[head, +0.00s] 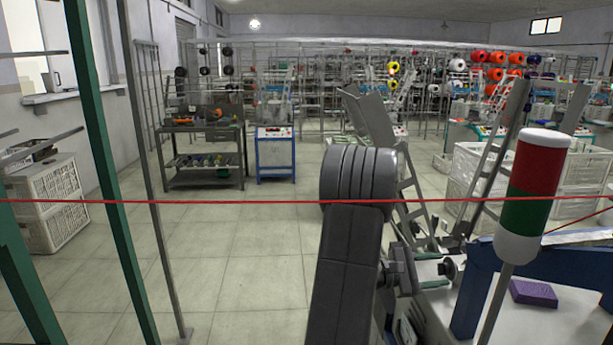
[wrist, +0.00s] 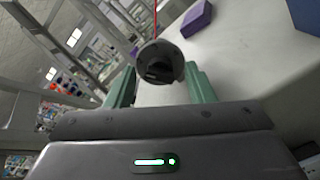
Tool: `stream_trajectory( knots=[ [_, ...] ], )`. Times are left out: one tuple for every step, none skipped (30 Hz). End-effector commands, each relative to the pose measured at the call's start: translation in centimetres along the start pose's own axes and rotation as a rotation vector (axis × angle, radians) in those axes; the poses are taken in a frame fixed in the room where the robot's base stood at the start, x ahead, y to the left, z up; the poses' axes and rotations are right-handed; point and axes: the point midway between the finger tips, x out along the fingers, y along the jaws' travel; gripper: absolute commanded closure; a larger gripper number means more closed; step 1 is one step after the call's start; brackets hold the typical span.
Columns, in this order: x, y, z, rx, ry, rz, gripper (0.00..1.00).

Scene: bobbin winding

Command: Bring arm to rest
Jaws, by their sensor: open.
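My gripper (wrist: 160,72) shows in the wrist view with its two pale green fingers apart. A dark grey round part (wrist: 158,55) with a hollow, darker middle shows between the fingers. I cannot tell from this view whether the fingers touch it. A red thread (wrist: 155,18) runs up from behind that part.
A purple block (head: 533,292) lies on the white machine top (head: 575,318), by a blue frame (head: 466,305). A red, green and white signal lamp (head: 532,190) stands close on the right. Red thread (head: 240,201) crosses the head view. Green posts (head: 103,150) stand left; open floor (head: 250,265) lies between.

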Motion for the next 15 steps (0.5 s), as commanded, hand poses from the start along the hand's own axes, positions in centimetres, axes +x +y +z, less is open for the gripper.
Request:
stream_trajectory(
  knots=[
    [0.00,0.01,0.02,0.033,0.000,0.000,0.51],
    [0.00,0.00,0.02,0.054,0.000,0.000,0.51],
    [0.00,0.01,0.03,0.081,0.000,0.000,0.51],
    [0.00,0.02,0.04,0.098,0.000,0.000,0.51],
    [0.00,0.01,0.03,0.116,0.000,0.000,0.51],
    [0.00,0.01,0.03,0.137,0.000,0.000,0.51],
    [0.00,0.01,0.04,0.150,0.000,0.000,0.51],
    [0.00,0.01,0.04,0.163,0.000,0.000,0.51],
    [0.00,0.01,0.04,0.177,0.000,0.000,0.51],
    [0.00,0.00,0.03,0.185,0.000,0.000,0.51],
    [0.00,0.00,0.03,0.194,0.000,0.000,0.51],
    [0.00,-0.01,0.02,0.201,0.000,0.000,0.51],
    [0.00,-0.01,0.02,0.205,0.000,0.000,0.51],
    [0.00,-0.01,0.02,0.209,0.000,0.000,0.51],
    [0.00,-0.02,0.01,0.211,0.000,0.000,0.51]
  ],
)
